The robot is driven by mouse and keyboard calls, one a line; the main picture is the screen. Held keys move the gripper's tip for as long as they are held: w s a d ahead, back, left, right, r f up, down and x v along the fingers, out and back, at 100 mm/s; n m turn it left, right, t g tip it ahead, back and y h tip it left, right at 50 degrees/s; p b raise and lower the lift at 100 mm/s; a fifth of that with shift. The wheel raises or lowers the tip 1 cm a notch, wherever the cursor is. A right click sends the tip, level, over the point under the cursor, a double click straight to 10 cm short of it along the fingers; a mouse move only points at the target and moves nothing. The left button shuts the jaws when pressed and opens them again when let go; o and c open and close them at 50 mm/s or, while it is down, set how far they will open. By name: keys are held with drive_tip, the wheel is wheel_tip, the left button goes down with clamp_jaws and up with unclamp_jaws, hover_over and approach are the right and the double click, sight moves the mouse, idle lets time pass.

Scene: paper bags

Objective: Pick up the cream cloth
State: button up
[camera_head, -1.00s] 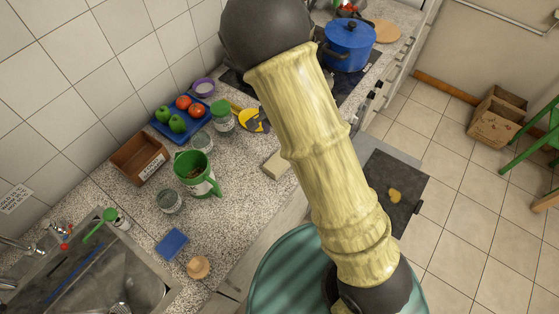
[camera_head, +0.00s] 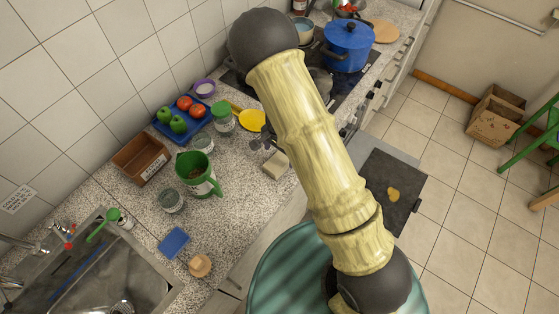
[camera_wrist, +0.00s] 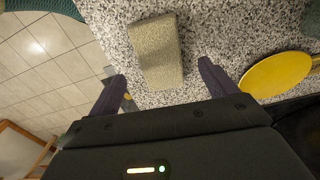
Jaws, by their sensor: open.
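The cream cloth (camera_head: 277,164) is a small beige folded block on the speckled counter, near its front edge. In the wrist view the cloth (camera_wrist: 157,50) lies just ahead of my gripper (camera_wrist: 162,72), with its near end between the lines of the two fingers. The fingers are spread and hold nothing. In the head view my gripper (camera_head: 262,145) shows as a small dark shape just beside the cloth, partly hidden by my arm. Whether a finger touches the cloth cannot be told.
A yellow round item (camera_head: 252,120) lies near the cloth. A green pitcher (camera_head: 197,175), glass jars (camera_head: 171,200) and a green-lidded jar (camera_head: 222,118) stand to its left. A blue pot (camera_head: 347,46) is on the stove behind. The counter's front edge is close by.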

sight(279, 160)
drive_tip(key=shift+f+p, duration=0.3)
drive_tip(key=shift+f, duration=1.35)
drive_tip(key=c, duration=1.1)
